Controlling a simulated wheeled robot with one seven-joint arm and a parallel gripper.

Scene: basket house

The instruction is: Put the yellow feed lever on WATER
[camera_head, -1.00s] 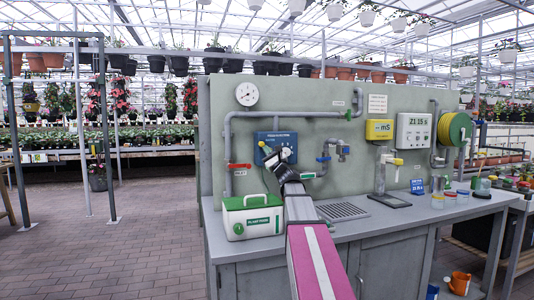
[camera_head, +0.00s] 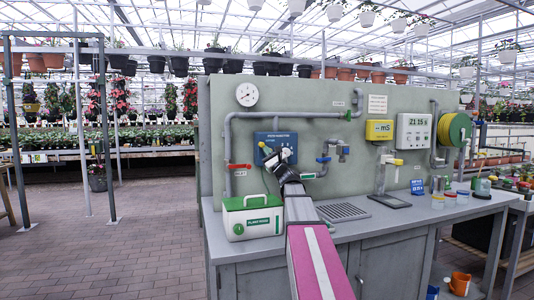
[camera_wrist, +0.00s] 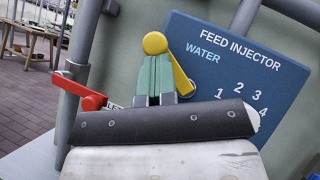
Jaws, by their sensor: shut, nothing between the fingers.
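The blue feed injector panel (camera_head: 270,138) is on the grey board; it also shows in the wrist view (camera_wrist: 285,90), with WATER at upper left and the numbers 1 to 4 to the right. The yellow feed lever (camera_wrist: 181,78) has a round knob (camera_wrist: 155,43). It slants up and left, with the knob left of the word WATER, over the panel's left edge. In the head view the knob (camera_head: 262,145) shows left of my gripper (camera_head: 276,158).
A red valve handle (camera_wrist: 80,91) on a grey pipe is left of my gripper. A green-and-white box (camera_head: 252,217) stands on the bench below.

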